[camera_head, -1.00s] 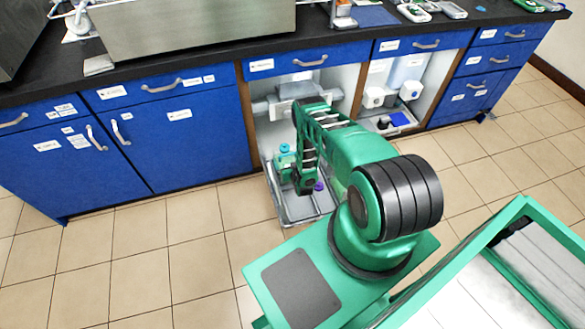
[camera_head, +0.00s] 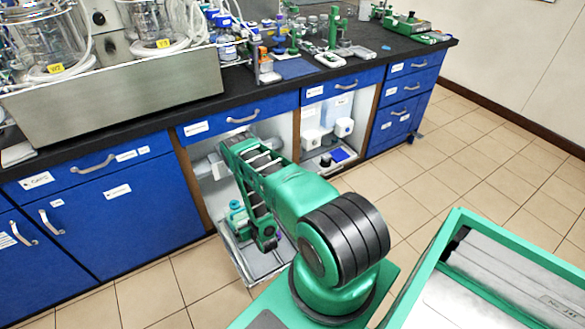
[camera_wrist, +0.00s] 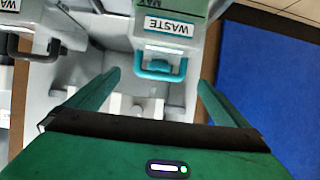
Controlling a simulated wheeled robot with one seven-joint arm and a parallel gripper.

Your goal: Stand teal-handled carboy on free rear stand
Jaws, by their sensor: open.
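The teal-handled carboy (camera_wrist: 170,45) is in the upper middle of the wrist view, with a "WASTE" label. Its teal handle (camera_wrist: 160,70) lies between the tips of my gripper (camera_wrist: 158,80) in the picture; I see no contact. My gripper is open and empty. In the head view my arm reaches into the open cabinet bay and hides much of it. A blue cap and teal part (camera_head: 236,212) show left of my arm there. The rear stands cannot be made out clearly.
A pull-out tray (camera_head: 258,265) sticks out low from the bay. Another "WASTE" container (camera_wrist: 10,6) with a dark handle is at the wrist view's upper left. A blue panel (camera_wrist: 270,90) borders the right. The bioreactors stand on the counter above.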

